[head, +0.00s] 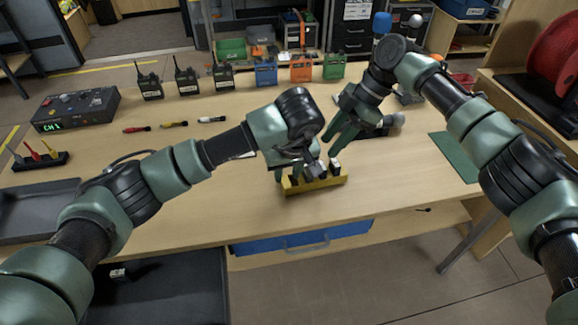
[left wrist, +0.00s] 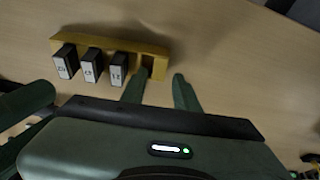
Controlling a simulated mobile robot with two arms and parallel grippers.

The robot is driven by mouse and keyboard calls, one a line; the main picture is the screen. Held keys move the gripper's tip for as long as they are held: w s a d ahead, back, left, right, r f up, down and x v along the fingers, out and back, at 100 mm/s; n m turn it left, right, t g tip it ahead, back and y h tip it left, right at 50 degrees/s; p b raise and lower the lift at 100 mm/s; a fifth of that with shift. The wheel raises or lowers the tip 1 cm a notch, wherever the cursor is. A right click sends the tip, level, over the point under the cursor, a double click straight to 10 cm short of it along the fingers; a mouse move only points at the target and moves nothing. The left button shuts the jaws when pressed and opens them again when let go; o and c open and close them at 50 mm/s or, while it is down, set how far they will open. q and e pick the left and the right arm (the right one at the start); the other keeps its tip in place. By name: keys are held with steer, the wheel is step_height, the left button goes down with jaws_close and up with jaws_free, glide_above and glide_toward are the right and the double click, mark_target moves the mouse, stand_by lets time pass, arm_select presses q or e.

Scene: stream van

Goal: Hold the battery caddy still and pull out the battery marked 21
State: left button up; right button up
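The yellow battery caddy (head: 318,184) lies on the table near its front edge; it also shows at the top of the left wrist view (left wrist: 105,43). Three dark batteries with white, marked faces stand in it: an outer one (left wrist: 66,62), a middle one (left wrist: 92,66) and an inner one (left wrist: 119,68). The marks are too small to read surely. The slot at the other end is empty. My left gripper (left wrist: 160,82) is open, its fingers at that empty end; contact is unclear. My right gripper (head: 338,130) is open and empty, above and behind the caddy.
Several radios (head: 186,78) line the back left, and coloured battery-like units (head: 301,69) the back middle. Markers (head: 174,124) lie left of centre. A control box (head: 76,108) stands at left, a green mat (head: 458,155) at right.

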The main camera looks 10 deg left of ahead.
mark_target(286, 182)
arm_select(q)
steer(key=shift+x, duration=2.2)
steer(key=shift+c, duration=0.2)
